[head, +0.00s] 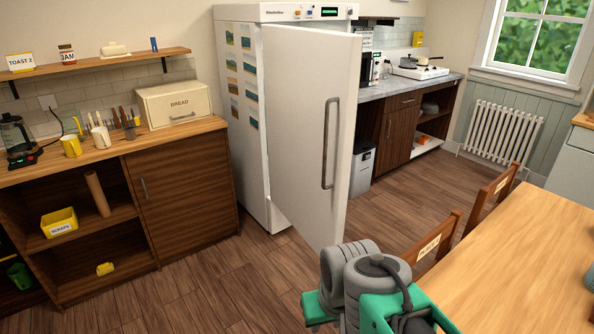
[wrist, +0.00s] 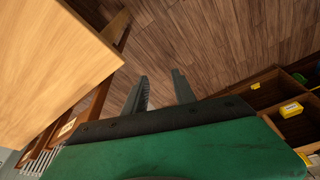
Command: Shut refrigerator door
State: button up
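The white refrigerator (head: 243,115) stands against the back wall in the head view. Its door (head: 300,115) is swung open toward me, with a long grey vertical handle (head: 327,145) near its right edge. The inside of the refrigerator is hidden behind the door. My arm shows at the bottom of the head view, in front of and below the door, but the fingers are out of sight there. In the wrist view my gripper (wrist: 160,85) has its two fingers apart, with only floor between them. The door does not show in the wrist view.
A wooden table (head: 520,255) with chairs (head: 438,243) fills the right side, close to my arm. A brown cabinet (head: 183,185) stands left of the refrigerator. A grey bin (head: 362,170) stands behind the door. Wooden floor (head: 225,270) is clear before the refrigerator.

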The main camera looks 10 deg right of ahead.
aim_at(311, 76)
jog(key=u, duration=0.75)
jog(key=i, duration=0.7)
jog(key=u, duration=0.5)
jog(key=i, duration=0.85)
jog(key=z, duration=0.75)
jog(key=i, duration=0.5)
jog(key=z, duration=0.45)
